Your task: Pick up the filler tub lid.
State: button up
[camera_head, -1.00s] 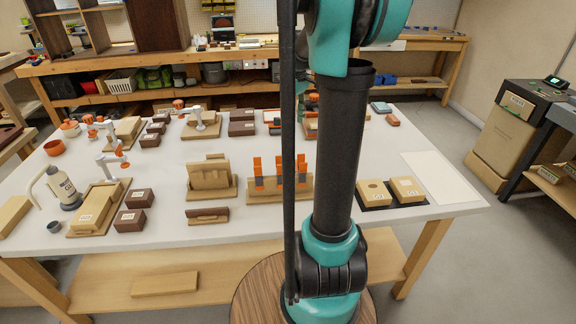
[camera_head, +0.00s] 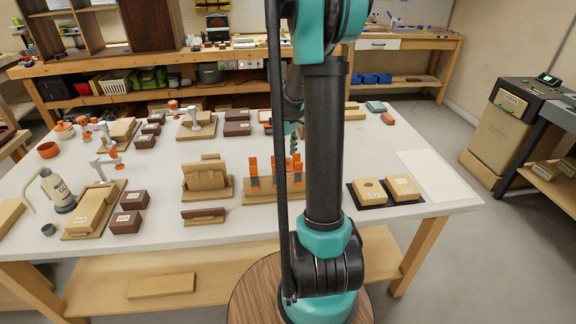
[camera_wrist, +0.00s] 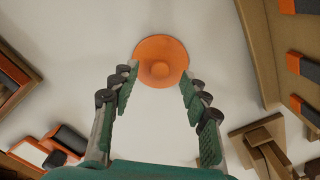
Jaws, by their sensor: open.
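The filler tub lid is a round orange disc (camera_wrist: 160,54) with a raised knob in its middle, lying on the pale bench top in the wrist view. My gripper (camera_wrist: 159,76) is open, its two green-padded fingers reaching toward the lid. The fingertips lie at the left and right of its near half in the picture, with the knob between them. I cannot tell whether they touch the lid or how high they are above it. In the head view my arm hides the lid, and only part of my gripper shows beside the arm.
A wooden strip (camera_wrist: 256,50) stands close right of the lid in the wrist view. A brown wooden fixture (camera_wrist: 262,140) is at lower right. The head view shows blocks with orange clamps (camera_head: 253,171) left of my arm and a black tray with wooden blocks (camera_head: 370,203) right of it.

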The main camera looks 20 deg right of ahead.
jog(key=shift+f, duration=0.7)
jog(key=shift+c, duration=0.4)
jog(key=c, duration=0.8)
jog(key=shift+c, duration=0.3)
jog(key=shift+r, duration=0.2)
